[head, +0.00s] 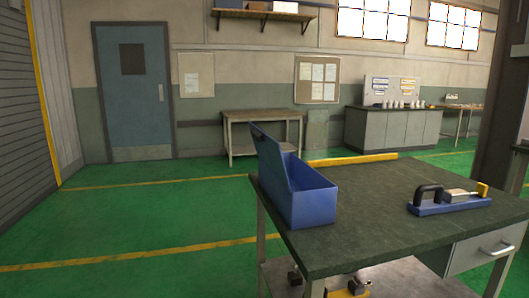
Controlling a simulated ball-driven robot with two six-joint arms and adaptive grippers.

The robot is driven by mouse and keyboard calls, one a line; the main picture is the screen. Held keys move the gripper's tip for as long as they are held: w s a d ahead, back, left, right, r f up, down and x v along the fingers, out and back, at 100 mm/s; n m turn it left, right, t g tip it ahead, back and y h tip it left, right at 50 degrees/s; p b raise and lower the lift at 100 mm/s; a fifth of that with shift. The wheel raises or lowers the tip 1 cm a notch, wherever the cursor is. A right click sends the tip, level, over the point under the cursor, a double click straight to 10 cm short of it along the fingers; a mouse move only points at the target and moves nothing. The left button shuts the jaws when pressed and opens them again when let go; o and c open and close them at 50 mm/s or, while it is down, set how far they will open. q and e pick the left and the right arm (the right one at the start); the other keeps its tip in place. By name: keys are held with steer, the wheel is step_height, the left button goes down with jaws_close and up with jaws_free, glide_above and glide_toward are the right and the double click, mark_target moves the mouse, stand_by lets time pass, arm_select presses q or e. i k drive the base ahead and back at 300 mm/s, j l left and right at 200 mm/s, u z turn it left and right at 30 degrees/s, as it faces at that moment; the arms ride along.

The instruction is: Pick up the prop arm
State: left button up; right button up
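A long yellow bar (352,159) lies along the far edge of the dark-topped workbench. It may be the prop arm, but I cannot tell for sure. A blue open box (308,203) with a raised panel on its left side stands at the bench's left end. A blue base (450,207) with a black handle, a pale metal part and a yellow end piece sits at the right of the bench top. Neither of my grippers shows in the head view.
The workbench (375,220) has a clear middle and a drawer (485,250) at front right. Small dark and yellow items lie below its top, partly cut off. Green floor (140,220) is open to the left. Another table (262,117) stands at the back wall.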

mark_target(444, 201)
steer(key=u, duration=0.25)
steer(key=l+u, duration=0.9)
steer(key=l, duration=0.15)
